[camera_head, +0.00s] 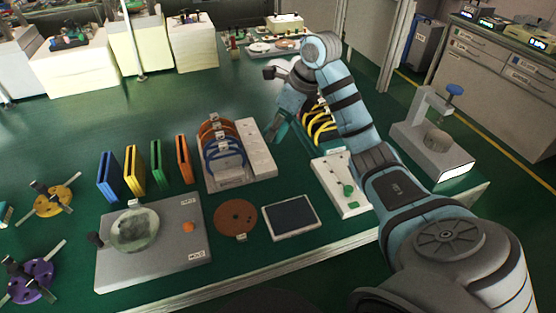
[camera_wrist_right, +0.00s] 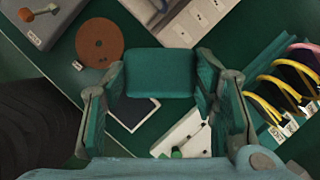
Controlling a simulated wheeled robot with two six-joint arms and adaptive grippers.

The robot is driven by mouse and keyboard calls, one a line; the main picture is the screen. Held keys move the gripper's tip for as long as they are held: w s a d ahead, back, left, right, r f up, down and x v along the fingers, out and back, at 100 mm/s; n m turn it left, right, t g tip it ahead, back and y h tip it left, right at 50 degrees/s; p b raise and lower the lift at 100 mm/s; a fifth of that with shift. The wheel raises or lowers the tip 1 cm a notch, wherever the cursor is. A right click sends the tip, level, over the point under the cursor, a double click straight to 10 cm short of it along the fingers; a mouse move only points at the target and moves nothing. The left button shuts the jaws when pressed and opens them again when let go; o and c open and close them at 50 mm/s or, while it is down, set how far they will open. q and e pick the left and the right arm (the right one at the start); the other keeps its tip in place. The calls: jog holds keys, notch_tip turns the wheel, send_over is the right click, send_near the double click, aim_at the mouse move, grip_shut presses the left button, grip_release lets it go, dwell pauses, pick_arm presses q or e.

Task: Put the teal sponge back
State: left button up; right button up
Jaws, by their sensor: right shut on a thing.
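The teal sponge (camera_wrist_right: 160,72) is a rounded block between the two fingers of my right gripper (camera_wrist_right: 160,85) in the right wrist view. The gripper is shut on it and holds it above the table. In the head view my right gripper (camera_head: 284,122) points down beside the rack with orange and blue hoops, and a small teal part of the sponge (camera_head: 280,133) shows at its tips. The rest of the sponge is hidden there. My left gripper is not in view.
The hoop rack (camera_head: 213,183), a white panel with green knobs (camera_head: 335,199), a dark pad (camera_head: 291,216), a brown disc (camera_head: 236,217) and a grey plate (camera_head: 112,267) stand nearby. Yellow hoops (camera_head: 322,128) stand behind my arm. A grey press (camera_head: 432,148) is at right.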

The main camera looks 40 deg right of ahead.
notch_tip(320, 180, down, 17)
jog(key=b, duration=0.3)
jog(key=shift+d+b, duration=0.1)
jog(key=shift+b, duration=0.25)
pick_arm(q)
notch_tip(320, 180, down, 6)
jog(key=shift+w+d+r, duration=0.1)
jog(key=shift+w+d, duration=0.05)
pick_arm(e)
jog(key=shift+r, duration=0.1)
jog(key=shift+f+b, duration=0.35)
jog(key=shift+f, duration=0.25)
jog(key=o, duration=1.1)
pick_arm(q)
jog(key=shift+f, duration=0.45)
